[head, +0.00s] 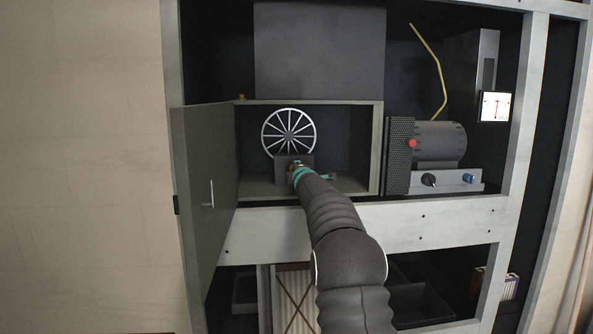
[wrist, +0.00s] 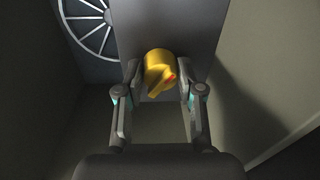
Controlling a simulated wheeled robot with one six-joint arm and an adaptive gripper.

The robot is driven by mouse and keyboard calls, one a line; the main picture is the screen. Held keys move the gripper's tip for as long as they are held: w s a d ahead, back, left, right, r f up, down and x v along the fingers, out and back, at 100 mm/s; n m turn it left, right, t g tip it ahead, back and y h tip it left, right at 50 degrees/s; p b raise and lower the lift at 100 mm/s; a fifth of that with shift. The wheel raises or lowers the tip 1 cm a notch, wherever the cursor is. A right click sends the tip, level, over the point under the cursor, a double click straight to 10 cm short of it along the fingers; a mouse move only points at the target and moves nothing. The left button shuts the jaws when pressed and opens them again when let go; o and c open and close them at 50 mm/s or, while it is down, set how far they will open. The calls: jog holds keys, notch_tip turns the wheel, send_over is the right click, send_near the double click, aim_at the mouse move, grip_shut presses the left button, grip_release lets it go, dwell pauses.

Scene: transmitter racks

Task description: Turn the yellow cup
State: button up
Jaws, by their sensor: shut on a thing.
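The yellow cup (wrist: 156,62) is a small rounded knob with a ridge and a red mark on its right side. It sits on the front of a grey block (wrist: 150,28) inside the open cabinet compartment. My gripper (wrist: 160,72) has one finger on each side of the cup and is shut on it. In the head view my gripper (head: 299,170) reaches into the compartment, and my arm and fingers hide most of the cup there.
A spoked wheel (head: 288,132) is behind the block. The cabinet door (head: 206,190) stands open at the left. The compartment wall (head: 377,150) is close on the right. A motor (head: 440,142) with a red button and knobs stands outside, further right.

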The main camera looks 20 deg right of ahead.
jog(key=m+p, duration=0.1)
jog(key=m, duration=0.3)
jog(key=shift+f+m+t+p, duration=0.1)
jog(key=shift+m+t+p, duration=0.35)
jog(key=shift+m, duration=1.35)
jog(key=o, duration=1.2)
jog(key=shift+d, duration=0.15)
jog(key=shift+c, duration=0.2)
